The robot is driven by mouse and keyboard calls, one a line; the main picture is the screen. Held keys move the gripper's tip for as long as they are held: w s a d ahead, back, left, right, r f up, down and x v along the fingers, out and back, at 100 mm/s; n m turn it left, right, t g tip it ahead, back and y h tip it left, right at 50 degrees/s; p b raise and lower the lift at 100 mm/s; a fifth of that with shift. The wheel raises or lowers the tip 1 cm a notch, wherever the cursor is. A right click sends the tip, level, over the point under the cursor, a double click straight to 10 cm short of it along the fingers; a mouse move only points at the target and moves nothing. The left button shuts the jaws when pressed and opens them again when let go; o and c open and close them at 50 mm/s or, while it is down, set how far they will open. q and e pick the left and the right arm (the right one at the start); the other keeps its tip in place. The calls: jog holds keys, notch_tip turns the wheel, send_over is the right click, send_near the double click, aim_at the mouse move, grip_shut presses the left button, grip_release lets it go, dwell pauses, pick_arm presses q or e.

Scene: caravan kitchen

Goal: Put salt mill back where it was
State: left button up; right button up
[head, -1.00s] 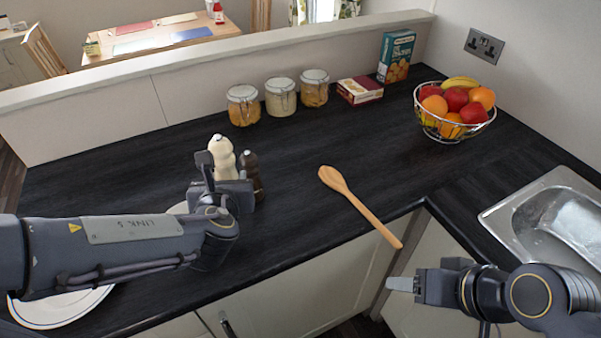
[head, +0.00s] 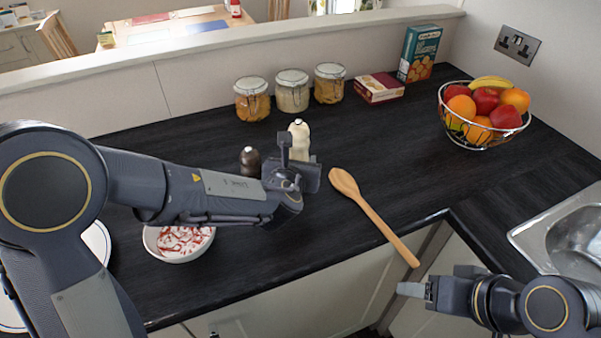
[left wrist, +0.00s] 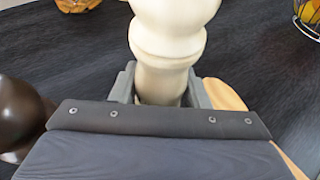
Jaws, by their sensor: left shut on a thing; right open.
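The cream salt mill (head: 299,138) is upright at the middle of the counter, to the right of the dark brown mill (head: 250,161). My left gripper (head: 301,172) is shut on the salt mill; its jaws are around the mill's body in the left wrist view (left wrist: 160,88). The mill's lower part is hidden behind my gripper, so I cannot tell whether its base touches the counter. The dark mill also shows at the left edge of the left wrist view (left wrist: 20,115). My right gripper (head: 418,290) is open and empty near the counter's front edge.
A wooden spoon (head: 372,213) lies just right of the salt mill. Jars (head: 292,92), a small red box (head: 378,88) and a fruit bowl (head: 484,115) stand behind. A bowl with red smears (head: 180,243) is at the front left.

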pick_arm(q)
jog(key=shift+w+d+f, duration=0.1)
jog(key=shift+w+f, duration=0.15)
jog(key=shift+w+f+b, duration=0.1)
jog(key=shift+f+b, duration=0.2)
jog(key=shift+f, duration=1.35)
jog(key=shift+f, duration=0.2)
jog(key=o, duration=0.9)
jog(key=shift+o, duration=0.2)
jog(key=shift+r, duration=0.1)
jog(key=shift+r, duration=0.25)
jog(key=v, duration=1.2)
jog(key=shift+f, duration=0.2)
